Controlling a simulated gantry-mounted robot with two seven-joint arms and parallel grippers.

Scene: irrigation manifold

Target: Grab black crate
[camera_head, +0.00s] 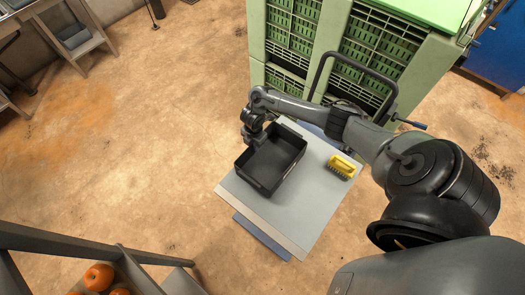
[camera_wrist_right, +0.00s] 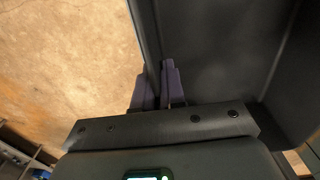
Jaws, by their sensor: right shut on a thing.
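The black crate (camera_head: 270,162) is an open, empty box on the grey top of a small table. My right gripper (camera_head: 253,142) reaches over from the right and is at the crate's left rim. In the right wrist view the gripper's fingers (camera_wrist_right: 158,90) are shut on the wall of the crate (camera_wrist_right: 215,50), one finger on each side. My left gripper does not show in either view.
A yellow brush (camera_head: 342,166) lies on the grey tabletop (camera_head: 288,218) right of the crate. A wooden shelf with orange fruit (camera_head: 99,277) is at the lower left. The floor to the left is open.

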